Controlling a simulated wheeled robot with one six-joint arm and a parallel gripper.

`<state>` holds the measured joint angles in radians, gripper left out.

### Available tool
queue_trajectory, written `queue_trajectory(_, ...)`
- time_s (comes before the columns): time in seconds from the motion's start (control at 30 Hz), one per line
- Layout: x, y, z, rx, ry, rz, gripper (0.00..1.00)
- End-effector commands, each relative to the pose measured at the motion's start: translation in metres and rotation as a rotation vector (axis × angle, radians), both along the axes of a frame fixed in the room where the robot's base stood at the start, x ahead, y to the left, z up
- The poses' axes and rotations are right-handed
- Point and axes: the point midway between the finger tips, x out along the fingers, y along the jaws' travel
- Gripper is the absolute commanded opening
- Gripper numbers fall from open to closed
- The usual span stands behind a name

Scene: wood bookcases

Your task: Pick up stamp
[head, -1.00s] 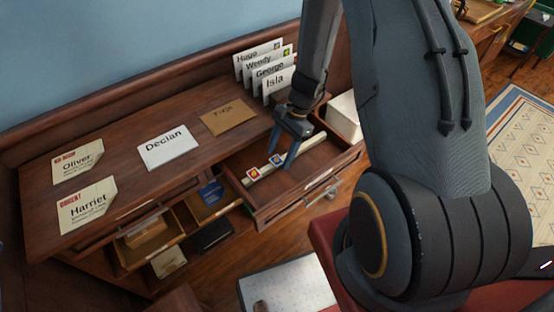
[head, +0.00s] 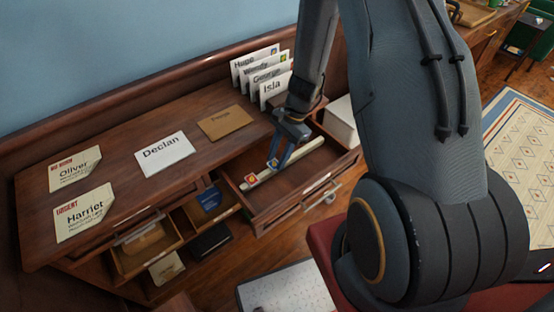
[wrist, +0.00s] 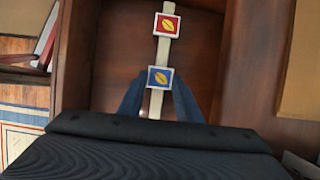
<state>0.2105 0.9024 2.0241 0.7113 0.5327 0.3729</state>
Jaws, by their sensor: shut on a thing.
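A stamp with a blue face and a yellow leaf mark (wrist: 160,78) is between the fingers of my gripper (head: 277,163) in the wrist view. My gripper is shut on this blue stamp, low inside the open drawer (head: 300,189). A second stamp with a red face and yellow mark (wrist: 166,25) sits farther along a pale strip (wrist: 163,49); it also shows in the head view (head: 250,179), left of my gripper. Whether the blue stamp still touches the strip, I cannot tell.
The wooden desk top holds envelopes marked Oliver (head: 75,169), Harriet (head: 85,212) and Declan (head: 165,153), plus a brown one (head: 224,122). Upright named cards (head: 262,72) stand behind the drawer. A white paper stack (head: 341,120) is to its right. Smaller open drawers (head: 147,254) are at left.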

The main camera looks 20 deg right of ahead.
Motion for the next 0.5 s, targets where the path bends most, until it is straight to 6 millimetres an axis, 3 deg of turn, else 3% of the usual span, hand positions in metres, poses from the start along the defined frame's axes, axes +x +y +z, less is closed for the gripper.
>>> queue_trajectory(0.17, 0.001, 0.000, 0.017, -0.001, -0.004, 0.002, 0.11)
queue_trajectory(0.5, 0.001, -0.001, 0.070, -0.002, -0.004, 0.001, 0.11)
